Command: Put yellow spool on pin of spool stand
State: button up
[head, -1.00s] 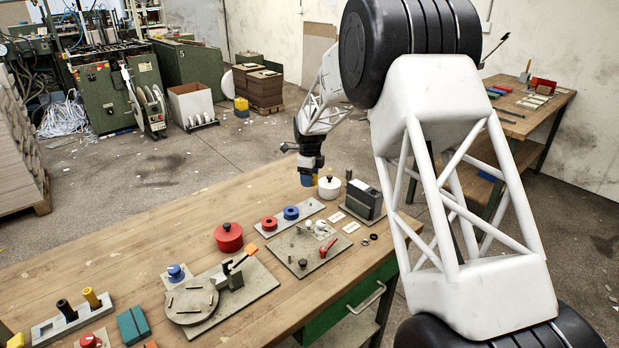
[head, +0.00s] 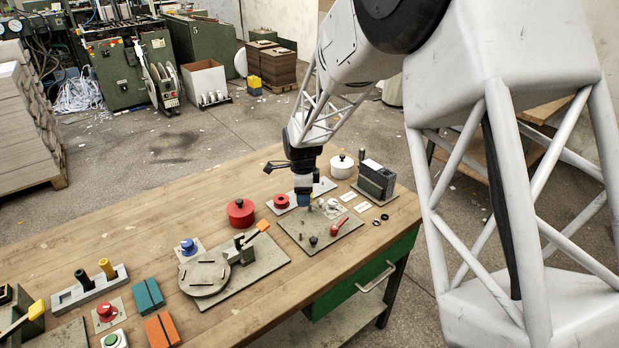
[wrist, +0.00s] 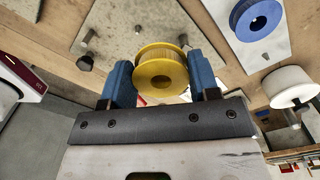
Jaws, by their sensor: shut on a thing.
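The yellow spool (wrist: 161,70) is between the blue finger pads of my gripper (wrist: 160,78) in the wrist view, one flange facing the camera. My gripper is shut on it. In the head view my gripper (head: 304,203) hangs low over the bench, between the light spool plate (head: 324,186) and the grey fixture plate; the yellow spool is not clearly visible there. The light plate, apparently the spool stand, carries a red spool (head: 281,201) and, in the wrist view, a blue spool (wrist: 257,18). A small pin (wrist: 266,57) seems to stand at its edge.
The grey fixture plate (head: 318,238) with a red lever (head: 340,225) lies in front of my gripper. A white pot (head: 342,166) and a dark block on a base (head: 376,180) stand beyond. A red pot (head: 240,212) is to the left.

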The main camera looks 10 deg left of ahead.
aim_at(301, 224)
jog(key=shift+s+a+f+n, duration=0.1)
jog(key=shift+s+f+n, duration=0.1)
jog(key=shift+s, duration=0.6)
jog(key=shift+s+a+f+n, duration=0.1)
jog(key=shift+s+n, duration=0.1)
jog(key=shift+s, duration=0.55)
jog(key=shift+d+f, duration=0.1)
jog(key=shift+f, duration=0.1)
jog(key=shift+f, duration=1.9)
jog(key=shift+f, duration=1.15)
dwell(0.9)
jog(key=o, duration=1)
jog(key=shift+r, duration=0.2)
jog(key=shift+r, duration=3.75)
